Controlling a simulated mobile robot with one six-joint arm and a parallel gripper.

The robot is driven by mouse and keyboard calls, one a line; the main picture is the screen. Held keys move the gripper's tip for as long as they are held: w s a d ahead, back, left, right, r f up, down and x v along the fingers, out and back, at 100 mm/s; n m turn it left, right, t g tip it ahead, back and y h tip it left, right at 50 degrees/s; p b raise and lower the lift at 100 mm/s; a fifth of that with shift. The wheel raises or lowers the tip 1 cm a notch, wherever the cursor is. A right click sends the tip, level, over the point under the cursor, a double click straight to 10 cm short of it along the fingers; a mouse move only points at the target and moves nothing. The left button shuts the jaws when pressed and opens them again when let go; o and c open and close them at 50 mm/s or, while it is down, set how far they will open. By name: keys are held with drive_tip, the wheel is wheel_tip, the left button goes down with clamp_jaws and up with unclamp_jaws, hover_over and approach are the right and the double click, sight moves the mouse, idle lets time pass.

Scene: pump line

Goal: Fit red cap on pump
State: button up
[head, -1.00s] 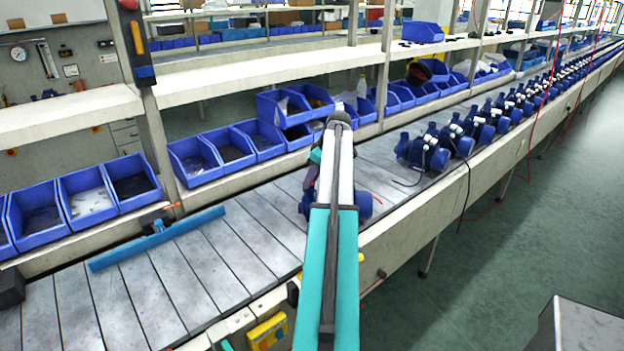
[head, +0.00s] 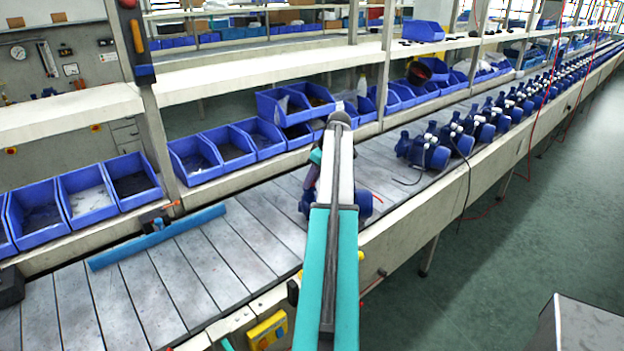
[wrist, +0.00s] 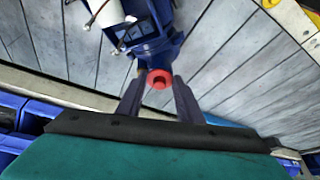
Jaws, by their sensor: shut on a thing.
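In the wrist view my gripper (wrist: 160,92) is shut on the red cap (wrist: 159,78), a small red ring held between its two dark fingertips. The blue pump (wrist: 150,35) lies just beyond the cap in that view, with a white part and a dark cable on it. The cap appears very close to the pump; I cannot tell whether they touch. In the head view the pump (head: 364,203) stands on the line, mostly hidden behind my arm. The gripper and cap are hidden there.
Several finished-looking blue pumps (head: 424,150) stand farther along the slatted line (head: 250,245). Blue bins (head: 230,150) run along its back edge under shelves. A blue bar (head: 157,238) lies across the slats at left. A yellow switch box (head: 268,332) sits on the front edge.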

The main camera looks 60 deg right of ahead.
drive_tip(key=shift+f, duration=0.1)
drive_tip(key=o, duration=1.1)
drive_tip(key=p+v, duration=0.2)
drive_tip(key=v, duration=0.4)
drive_tip(key=shift+p, duration=0.3)
drive_tip(key=shift+s, duration=0.1)
idle(0.4)
drive_tip(key=b+v, duration=0.3)
drive_tip(key=v, duration=1)
drive_tip(key=shift+r, duration=0.35)
